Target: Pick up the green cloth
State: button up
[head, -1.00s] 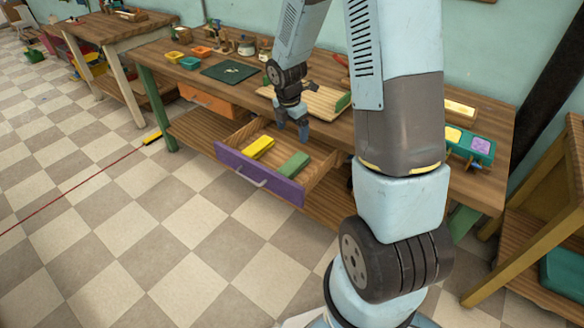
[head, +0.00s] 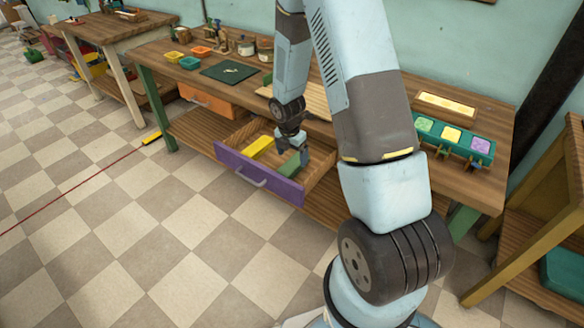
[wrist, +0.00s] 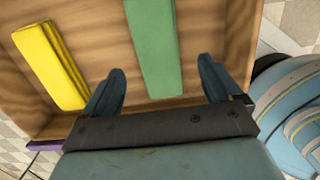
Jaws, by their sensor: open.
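The green cloth (head: 289,166) is a folded, bar-shaped piece lying in the open purple-fronted drawer (head: 262,177). In the wrist view the cloth (wrist: 154,45) runs upward from between my two fingertips. My gripper (wrist: 160,85) is open, with one finger on each side of the cloth's near end and a gap on both sides. In the head view my gripper (head: 299,153) is down at the drawer and partly covers the cloth. I cannot tell the exact height of the fingers above the cloth.
A yellow folded cloth (head: 258,146) lies to the left in the same drawer; it also shows in the wrist view (wrist: 48,64). The wooden drawer walls (wrist: 238,40) stand close on the right. An orange drawer (head: 208,101) is to the left. The workbench (head: 455,180) rises behind.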

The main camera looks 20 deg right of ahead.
aim_at(293, 164)
jog(key=shift+w+d+f, duration=0.15)
jog(key=shift+d+f, duration=0.05)
jog(key=shift+f, duration=1.1)
jog(key=shift+w+d+f, duration=0.1)
jog(key=shift+d+f, duration=0.05)
jog(key=shift+f, duration=1.15)
jog(key=shift+c, duration=0.4)
jog(key=c, duration=1.1)
jog(key=shift+o, duration=0.2)
jog(key=shift+r, duration=0.1)
